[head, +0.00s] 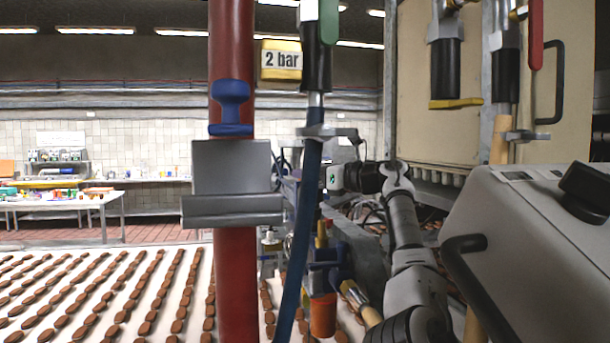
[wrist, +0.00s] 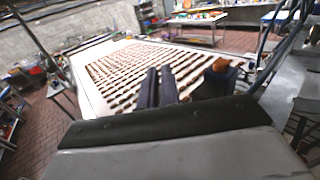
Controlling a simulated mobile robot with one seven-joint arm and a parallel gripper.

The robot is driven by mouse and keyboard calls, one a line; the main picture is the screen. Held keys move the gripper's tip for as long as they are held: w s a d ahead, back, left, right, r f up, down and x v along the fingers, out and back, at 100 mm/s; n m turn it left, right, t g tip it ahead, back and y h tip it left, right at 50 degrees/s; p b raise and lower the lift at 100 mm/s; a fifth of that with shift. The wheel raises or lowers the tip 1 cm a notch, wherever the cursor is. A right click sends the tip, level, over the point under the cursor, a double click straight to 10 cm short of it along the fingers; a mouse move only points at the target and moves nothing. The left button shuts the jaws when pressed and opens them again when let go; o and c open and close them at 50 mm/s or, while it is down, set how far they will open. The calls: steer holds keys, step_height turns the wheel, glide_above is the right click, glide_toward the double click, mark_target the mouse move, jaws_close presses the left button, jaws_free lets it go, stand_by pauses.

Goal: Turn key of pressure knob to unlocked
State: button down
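I cannot make out a pressure knob with a key for certain in either view. A yellow sign reading "2 bar" (head: 281,60) hangs to the right of the red pipe. Blue and brass valve fittings (head: 322,255) stand low behind the dark blue hose, too small to show a key. My arm reaches up from the lower right, its wrist close to the hose. In the wrist view, my gripper's two dark fingers (wrist: 159,72) are close together with nothing visible between them, above the belt of biscuits. In the head view the fingertips are mostly hidden.
A red pipe (head: 233,270) carries a grey bracket (head: 232,170) and a blue knob-shaped handle (head: 231,95). The dark blue hose (head: 302,215) hangs right of it. A grey machine housing (head: 530,240) stands right. The biscuit belt (head: 75,318) spreads lower left.

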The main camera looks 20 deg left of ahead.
steer(key=shift+d+f, duration=0.1)
steer(key=shift+f, duration=0.2)
steer(key=c, duration=1.6)
jaws_free()
steer(key=shift+d, duration=0.1)
steer(key=shift+r, duration=0.1)
steer(key=d, duration=0.2)
steer(key=d+b, duration=0.1)
steer(key=d, duration=0.4)
steer(key=shift+s+d+b, duration=0.2)
steer(key=shift+s+b, duration=0.15)
